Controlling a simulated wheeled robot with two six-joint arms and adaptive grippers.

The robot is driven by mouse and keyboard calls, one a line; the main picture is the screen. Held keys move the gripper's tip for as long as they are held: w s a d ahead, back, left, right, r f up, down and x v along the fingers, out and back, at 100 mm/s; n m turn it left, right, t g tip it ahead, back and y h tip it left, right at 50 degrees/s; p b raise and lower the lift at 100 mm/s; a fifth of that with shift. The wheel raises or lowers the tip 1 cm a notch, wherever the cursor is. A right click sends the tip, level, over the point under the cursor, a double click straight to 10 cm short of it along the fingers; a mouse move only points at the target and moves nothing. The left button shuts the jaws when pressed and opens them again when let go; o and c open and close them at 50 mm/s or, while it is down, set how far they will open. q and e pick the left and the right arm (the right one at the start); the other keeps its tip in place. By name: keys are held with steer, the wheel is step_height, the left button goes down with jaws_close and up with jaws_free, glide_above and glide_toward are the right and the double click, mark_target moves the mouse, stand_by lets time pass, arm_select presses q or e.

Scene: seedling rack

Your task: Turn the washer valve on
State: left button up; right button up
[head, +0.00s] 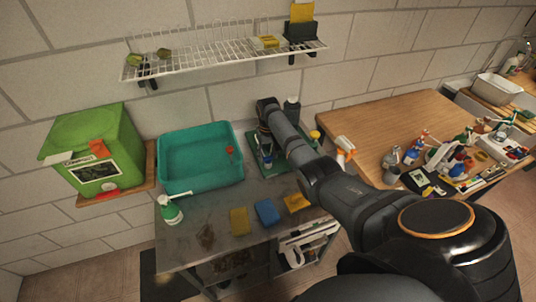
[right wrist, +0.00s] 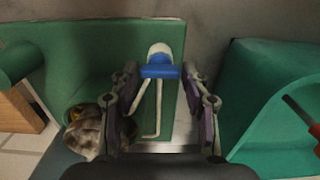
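A small fitting with a blue, pale-topped head and thin bent pale metal rods (right wrist: 159,70) stands against a green panel in the right wrist view. It looks like the washer valve, but I cannot tell its on or off position. My right gripper (right wrist: 160,90) is open, with one finger on each side of this fitting and visible gaps to it. In the head view my right gripper (head: 264,146) points down over the green mat (head: 295,150) and hides part of what is there. My left gripper is out of the head view.
A teal basin (head: 200,190) sits left of the gripper, with a red-tipped part at its right side. A dark bottle (head: 291,108) stands behind my arm. A wire shelf (head: 225,58) hangs above.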

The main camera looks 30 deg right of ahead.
steer(key=c, duration=0.6)
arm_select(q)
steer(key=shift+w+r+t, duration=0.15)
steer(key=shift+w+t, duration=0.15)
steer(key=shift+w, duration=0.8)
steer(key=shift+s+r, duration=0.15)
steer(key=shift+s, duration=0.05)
arm_select(e)
steer(key=shift+n, duration=0.3)
steer(key=shift+r+n+p, duration=0.1)
steer(key=shift+n+p, duration=0.2)
steer(key=shift+n, duration=0.7)
steer(key=n+p, duration=0.1)
steer(key=n, duration=0.4)
steer(key=shift+n+p, duration=0.3)
steer(key=shift+p, duration=0.05)
steer(key=n, duration=0.4)
steer(key=shift+w, duration=0.1)
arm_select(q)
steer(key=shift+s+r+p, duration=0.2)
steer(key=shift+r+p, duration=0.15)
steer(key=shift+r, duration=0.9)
arm_select(e)
steer(key=n, duration=0.5)
steer(key=shift+n, duration=0.4)
